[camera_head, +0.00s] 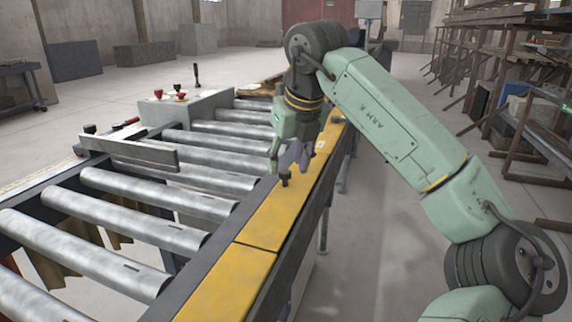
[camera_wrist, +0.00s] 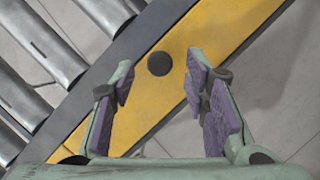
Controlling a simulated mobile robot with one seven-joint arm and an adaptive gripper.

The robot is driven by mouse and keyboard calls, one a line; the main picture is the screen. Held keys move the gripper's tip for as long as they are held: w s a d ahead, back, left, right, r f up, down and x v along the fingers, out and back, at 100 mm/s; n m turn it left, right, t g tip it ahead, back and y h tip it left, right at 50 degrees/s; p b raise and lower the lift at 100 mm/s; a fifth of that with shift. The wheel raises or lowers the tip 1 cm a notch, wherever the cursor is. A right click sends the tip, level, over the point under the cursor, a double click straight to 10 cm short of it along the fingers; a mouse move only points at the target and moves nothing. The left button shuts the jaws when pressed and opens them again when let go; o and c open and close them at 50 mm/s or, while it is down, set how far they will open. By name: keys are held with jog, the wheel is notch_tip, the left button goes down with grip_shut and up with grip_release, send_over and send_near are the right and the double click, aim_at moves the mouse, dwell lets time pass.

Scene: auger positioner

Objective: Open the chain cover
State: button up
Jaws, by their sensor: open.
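The chain cover is a long yellow panel (camera_head: 278,218) along the right side of the roller conveyor. A dark round knob (camera_head: 285,177) stands up from it. In the wrist view the knob (camera_wrist: 160,63) sits on the yellow cover (camera_wrist: 222,40), near its edge with the dark frame. My gripper (camera_head: 288,160) is above the cover, close to the knob. In the wrist view its purple-padded fingers (camera_wrist: 160,80) are spread apart, with the knob between and slightly beyond the fingertips. The gripper holds nothing. The cover lies flat on the frame.
Several steel rollers (camera_head: 145,225) fill the conveyor on the left. A grey control box (camera_head: 185,108) with red buttons and a lever stands beyond them. A rack (camera_head: 520,110) stands at the right. Floor right of the conveyor is clear.

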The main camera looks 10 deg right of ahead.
aim_at(293, 181)
jog(key=shift+x, duration=1.15)
jog(key=shift+c, duration=0.6)
grip_shut()
